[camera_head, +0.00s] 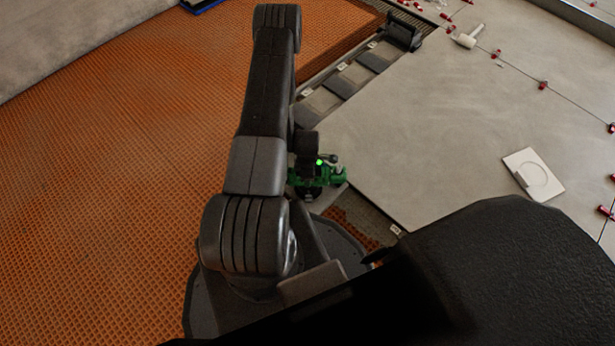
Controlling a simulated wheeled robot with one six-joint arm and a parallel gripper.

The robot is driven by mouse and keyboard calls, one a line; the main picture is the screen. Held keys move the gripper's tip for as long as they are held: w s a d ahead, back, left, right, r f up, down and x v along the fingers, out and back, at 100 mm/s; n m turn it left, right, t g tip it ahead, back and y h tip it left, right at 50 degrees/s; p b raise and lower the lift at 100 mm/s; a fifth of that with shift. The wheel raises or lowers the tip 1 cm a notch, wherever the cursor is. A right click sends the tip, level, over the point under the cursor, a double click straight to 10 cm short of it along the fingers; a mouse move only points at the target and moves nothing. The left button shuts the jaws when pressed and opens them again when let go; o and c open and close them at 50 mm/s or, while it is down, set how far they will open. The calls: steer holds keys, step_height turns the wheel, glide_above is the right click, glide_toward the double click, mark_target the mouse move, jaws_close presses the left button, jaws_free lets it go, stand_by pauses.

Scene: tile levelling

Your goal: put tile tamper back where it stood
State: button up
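A green and black tool, which looks like the tile tamper (330,176), is at the end of my arm, low in the middle of the head view. My gripper (308,176) is right at it, beneath my dark wrist with a small green light. My arm and the tool hide the fingers, so I cannot see whether they are closed on it. A grey surface shows just under the tool; I cannot tell whether the two touch. A white square pad (548,184) with a round outline lies bare on the grey tiles at right.
Large grey tiles (420,130) cover the right side, with red clips (543,85) along their joints. A white mallet-like thing (468,37) lies at upper right. A black object (403,32) stands by the dark strip. Orange matting (110,170) fills the left.

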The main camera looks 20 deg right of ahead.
step_height(320, 180, up, 8)
steer(key=shift+w+r+p, duration=0.1)
steer(key=shift+r+p, duration=0.1)
steer(key=shift+p, duration=0.9)
step_height(320, 180, up, 6)
steer(key=p, duration=0.3)
